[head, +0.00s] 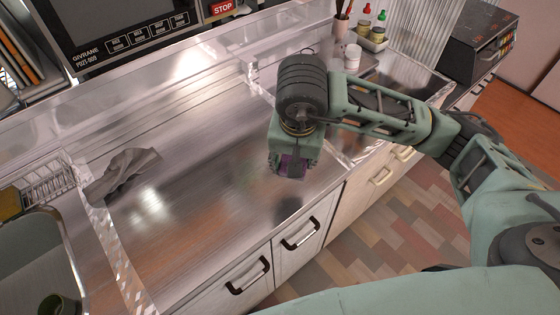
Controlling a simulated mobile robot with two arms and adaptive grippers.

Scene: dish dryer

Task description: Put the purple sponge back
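The purple sponge (293,168) shows only in part, between the fingers of my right gripper (291,172). The gripper points down and looks shut on the sponge. It is above the right part of the steel counter, near the front edge, with a shadow on the metal below. Most of the sponge is hidden by the fingers. A small wire basket (48,186) stands at the far left, by the sink, well away from the gripper. My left gripper is not in view.
A crumpled grey cloth (122,175) lies on the counter's left part. A sink (38,250) at lower left has a green cup (58,303). A yellowish item (10,203) sits beside the basket. Bottles and jars (373,28) stand at the back right. The middle counter is clear.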

